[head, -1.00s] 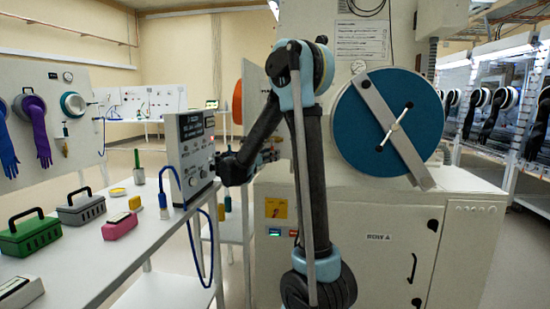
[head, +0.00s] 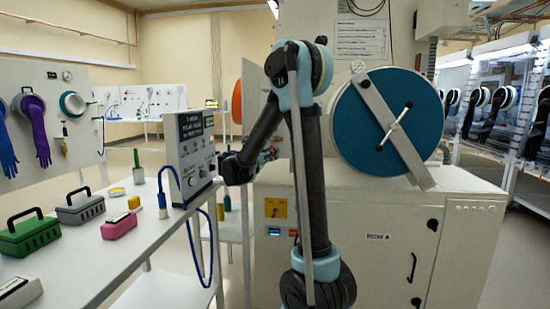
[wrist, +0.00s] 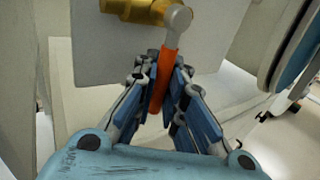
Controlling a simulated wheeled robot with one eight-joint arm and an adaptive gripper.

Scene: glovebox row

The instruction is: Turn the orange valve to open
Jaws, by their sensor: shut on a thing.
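The orange valve handle (wrist: 167,65) shows in the wrist view as a narrow lever. It joins a grey metal hub (wrist: 179,17) on a brass valve body (wrist: 138,10) at the top. My gripper (wrist: 165,75) is shut on the orange handle, with its blue and dark fingers on both sides of it. The handle lies lengthwise, slightly tilted, between the fingers. In the head view my arm covers much of the area around the gripper, and I cannot make out the valve there.
A white cabinet (head: 375,225) with a round teal door (head: 365,125) and diagonal bar stands to the right of my arm. A bench (head: 95,250) at left bears a control box (head: 190,140), toolboxes and small items. Free floor lies beyond the bench.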

